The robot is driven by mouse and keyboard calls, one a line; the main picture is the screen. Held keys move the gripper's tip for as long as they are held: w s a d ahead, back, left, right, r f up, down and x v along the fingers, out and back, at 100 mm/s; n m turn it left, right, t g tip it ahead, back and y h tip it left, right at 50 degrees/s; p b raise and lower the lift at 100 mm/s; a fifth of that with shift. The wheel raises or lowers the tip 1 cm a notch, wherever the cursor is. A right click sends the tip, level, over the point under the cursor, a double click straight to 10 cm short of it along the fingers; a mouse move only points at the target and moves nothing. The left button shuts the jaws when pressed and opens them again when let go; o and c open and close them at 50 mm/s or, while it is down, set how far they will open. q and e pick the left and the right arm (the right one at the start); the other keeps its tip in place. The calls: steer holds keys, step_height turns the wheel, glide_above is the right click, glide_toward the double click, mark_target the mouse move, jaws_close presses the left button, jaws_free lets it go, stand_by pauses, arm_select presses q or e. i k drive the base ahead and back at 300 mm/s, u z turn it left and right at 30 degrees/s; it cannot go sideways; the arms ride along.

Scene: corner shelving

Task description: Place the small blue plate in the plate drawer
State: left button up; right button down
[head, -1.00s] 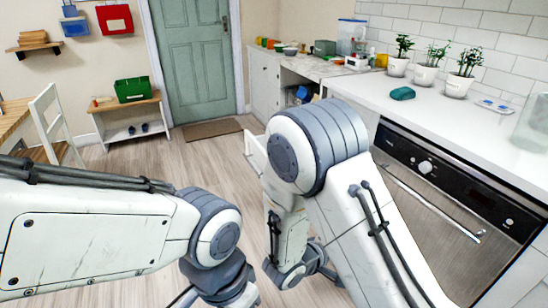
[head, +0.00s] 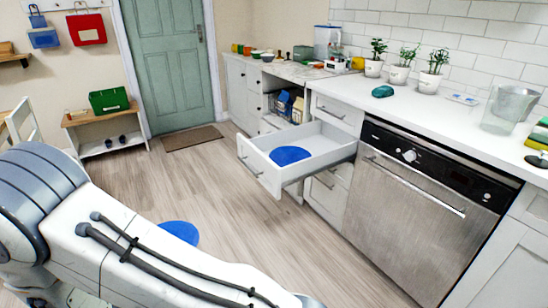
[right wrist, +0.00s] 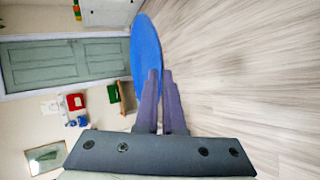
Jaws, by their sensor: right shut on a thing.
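My right gripper (right wrist: 161,78) is shut on the edge of a small blue plate (right wrist: 146,52) in the right wrist view. In the head view a blue plate (head: 180,231) shows beyond my right arm, above the floor; the arm hides part of it and the gripper. The white drawer (head: 262,173) stands pulled out below the counter, left of the oven. Another blue plate (head: 290,155) lies flat inside it, with bare drawer floor around it. My left gripper is not in view.
The oven (head: 405,200) stands right of the drawer. The white counter (head: 430,115) above holds potted plants (head: 400,68), a teal item (head: 382,91) and a clear jug (head: 508,110). The wooden floor before the drawer is clear. A low bench (head: 105,120) stands at the left wall.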

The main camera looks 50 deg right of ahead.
mark_target(321, 150)
steer(key=k, duration=0.65)
steer(key=z, duration=1.3)
steer(key=i, duration=1)
